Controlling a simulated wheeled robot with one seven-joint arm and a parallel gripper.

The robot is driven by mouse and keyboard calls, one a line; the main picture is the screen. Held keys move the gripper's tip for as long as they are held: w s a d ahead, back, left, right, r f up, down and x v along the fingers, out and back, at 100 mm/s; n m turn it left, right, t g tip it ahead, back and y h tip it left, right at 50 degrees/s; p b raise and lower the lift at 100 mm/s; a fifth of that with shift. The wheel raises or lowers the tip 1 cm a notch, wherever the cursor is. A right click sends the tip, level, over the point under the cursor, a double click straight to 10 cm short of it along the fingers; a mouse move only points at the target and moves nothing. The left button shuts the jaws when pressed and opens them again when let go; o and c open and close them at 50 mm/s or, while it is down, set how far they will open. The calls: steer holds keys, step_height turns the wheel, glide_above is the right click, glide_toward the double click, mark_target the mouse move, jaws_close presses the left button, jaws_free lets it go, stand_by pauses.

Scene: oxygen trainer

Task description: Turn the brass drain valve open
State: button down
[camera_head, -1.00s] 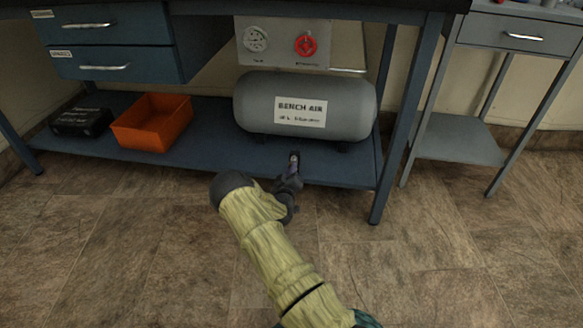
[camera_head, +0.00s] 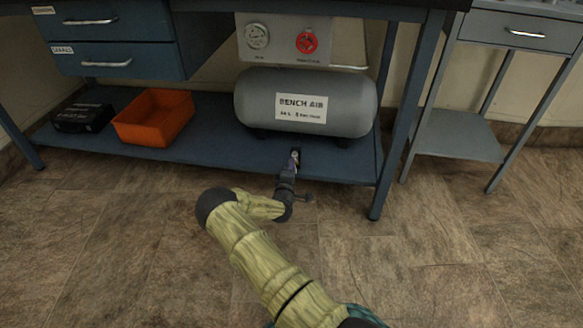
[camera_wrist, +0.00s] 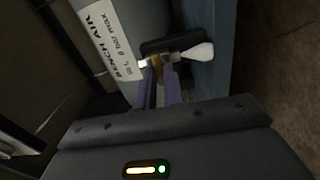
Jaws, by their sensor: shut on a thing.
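The grey tank (camera_head: 345,95) labelled "BENCH AIR" lies on the blue lower shelf (camera_head: 215,150). My gripper (camera_head: 295,156) reaches in low under the tank's front from the floor side. In the wrist view, its two purple fingers (camera_wrist: 163,85) are shut on the small brass drain valve (camera_wrist: 157,68), next to the tank (camera_wrist: 150,18). A pale, lever-like piece (camera_wrist: 197,52) sticks out to the right beside the fingertips. The fingers hide part of the valve, and its turn angle cannot be read. In the head view the valve is too small to make out.
An orange bin (camera_head: 153,117) and a black case (camera_head: 82,117) stand on the shelf to the left. A panel with a gauge and a red knob (camera_head: 306,42) is above the tank. A table leg (camera_head: 400,120) stands close on the right. The floor in front is clear.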

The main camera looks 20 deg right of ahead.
steer(key=shift+s+f+n, duration=0.1)
steer(key=shift+n, duration=0.2)
steer(key=c, duration=1.5)
jaws_free()
steer(key=shift+a, duration=0.1)
steer(key=p+v, duration=0.8)
steer(key=v, duration=0.9)
steer(key=shift+s+a, duration=0.1)
steer(key=shift+a, duration=0.05)
